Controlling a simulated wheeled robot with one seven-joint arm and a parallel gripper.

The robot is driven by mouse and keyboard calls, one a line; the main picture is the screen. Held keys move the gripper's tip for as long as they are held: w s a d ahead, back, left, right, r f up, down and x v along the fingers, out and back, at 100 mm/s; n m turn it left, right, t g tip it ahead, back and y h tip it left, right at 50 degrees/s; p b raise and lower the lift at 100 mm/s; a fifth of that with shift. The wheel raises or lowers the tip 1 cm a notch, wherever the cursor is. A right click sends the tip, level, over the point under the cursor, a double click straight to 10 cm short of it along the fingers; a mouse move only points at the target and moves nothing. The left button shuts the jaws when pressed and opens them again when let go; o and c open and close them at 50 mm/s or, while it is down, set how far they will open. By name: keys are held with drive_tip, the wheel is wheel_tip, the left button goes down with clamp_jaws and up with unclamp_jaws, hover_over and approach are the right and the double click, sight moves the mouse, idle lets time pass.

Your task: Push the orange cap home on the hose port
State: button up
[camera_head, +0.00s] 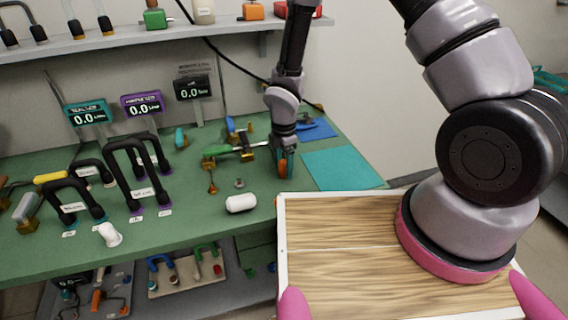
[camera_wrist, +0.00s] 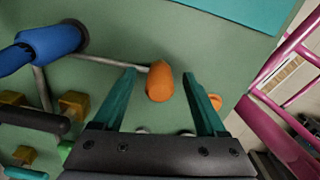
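An orange cap (camera_wrist: 160,82) shows in the wrist view between the two teal fingers of my gripper (camera_wrist: 160,75). The fingers are apart, with a visible gap on each side of the cap. A thin grey rod or tube runs from the left up to the cap. The port under the cap is hidden, so I cannot tell how far the cap sits on it. In the head view my gripper (camera_head: 284,170) points down at the right end of the green bench, with orange showing at its fingers.
A blue hose (camera_wrist: 50,42) with a dark end and brass blocks (camera_wrist: 74,104) lie left of the fingers in the wrist view. In the head view a white cylinder (camera_head: 241,204) lies on the bench (camera_head: 190,235), and a teal mat (camera_head: 342,168) lies right of my gripper.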

sight(284, 161)
drive_tip(key=shift+r, duration=0.15)
wheel_tip(284, 161, up, 11)
drive_tip(key=shift+f, duration=0.2)
idle(0.4)
drive_tip(key=w+d+r+m+t, duration=0.1)
drive_tip(key=d+r+m+t, duration=0.1)
drive_tip(key=d+r+m, duration=0.7)
drive_tip(key=w+d+r+m+t, duration=0.1)
drive_tip(key=d+r+m, duration=0.25)
drive_tip(key=r, duration=0.85)
drive_tip(key=s+d+r+m+t+y, duration=0.1)
drive_tip(key=s+d+r+m+t, duration=0.1)
drive_tip(key=s+d+r+m, duration=0.3)
drive_tip(key=s+d+r+m+t+y, duration=0.1)
drive_tip(key=s+d+r+m+t, duration=0.1)
drive_tip(key=s+d+r+m, duration=0.3)
drive_tip(key=s+r+m, duration=0.4)
drive_tip(key=r, duration=0.2)
drive_tip(key=shift+s+m, duration=0.2)
drive_tip(key=shift+m, duration=0.15)
